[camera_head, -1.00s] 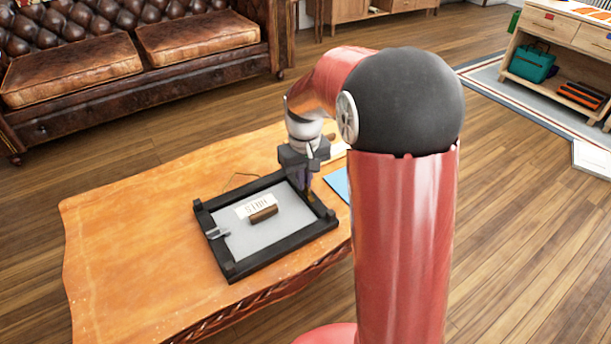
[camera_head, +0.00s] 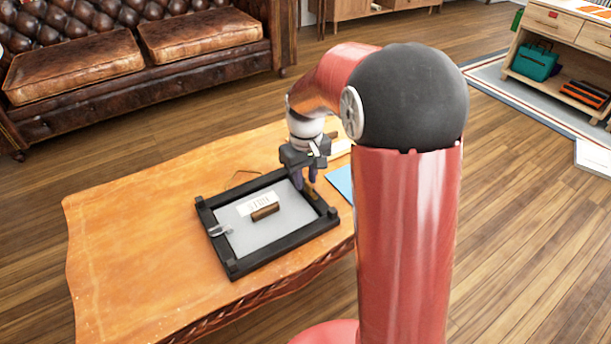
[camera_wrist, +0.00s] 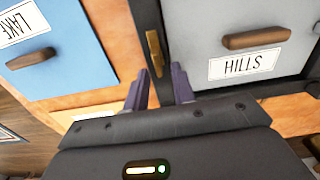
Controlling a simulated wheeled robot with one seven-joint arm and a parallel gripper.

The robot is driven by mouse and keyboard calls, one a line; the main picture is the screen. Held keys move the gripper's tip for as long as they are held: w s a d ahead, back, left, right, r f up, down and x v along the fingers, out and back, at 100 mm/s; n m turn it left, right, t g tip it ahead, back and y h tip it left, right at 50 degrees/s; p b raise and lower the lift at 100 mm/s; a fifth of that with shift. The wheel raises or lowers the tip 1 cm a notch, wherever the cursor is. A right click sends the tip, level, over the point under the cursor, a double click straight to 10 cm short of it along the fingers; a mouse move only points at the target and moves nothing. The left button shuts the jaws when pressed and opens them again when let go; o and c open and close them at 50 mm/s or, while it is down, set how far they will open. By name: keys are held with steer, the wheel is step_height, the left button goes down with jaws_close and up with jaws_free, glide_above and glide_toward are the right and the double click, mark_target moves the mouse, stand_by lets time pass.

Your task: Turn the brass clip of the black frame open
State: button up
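The black frame (camera_head: 231,266) lies flat on the wooden table, around a grey panel with a "HILLS" label (camera_wrist: 245,64) and a brown handle (camera_wrist: 256,38). The brass clip (camera_wrist: 154,50) sits on the frame's right side in the head view; in the wrist view it lies lengthwise along the black bar. A silver clip (camera_head: 219,231) is on the opposite side. My gripper (camera_wrist: 160,72) is open, its two purple fingers apart, with the clip's near end between or just beyond the tips. I cannot tell whether a finger touches it. My gripper shows above the clip in the head view (camera_head: 305,178).
A blue panel (camera_wrist: 75,55) with a "LAKE" label and a brown handle (camera_wrist: 31,58) lies beside the frame. The table (camera_head: 130,230) is clear to the left of the frame. A leather sofa (camera_head: 140,60) stands behind.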

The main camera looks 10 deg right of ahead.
mark_target(306, 182)
step_height(306, 182, up, 7)
steer(key=shift+r+p, duration=0.2)
steer(key=shift+p, duration=0.25)
steer(key=shift+r, duration=0.2)
stand_by(0.4)
steer(key=shift+s+r, duration=0.1)
steer(key=shift+s, duration=0.05)
steer(key=s+r+m+t, duration=0.2)
steer(key=s, duration=0.9)
steer(key=s+r+m+t, duration=0.1)
steer(key=s+r+t, duration=0.2)
steer(key=s, duration=0.9)
steer(key=shift+d+m+t, duration=0.3)
steer(key=shift+d+m, duration=0.1)
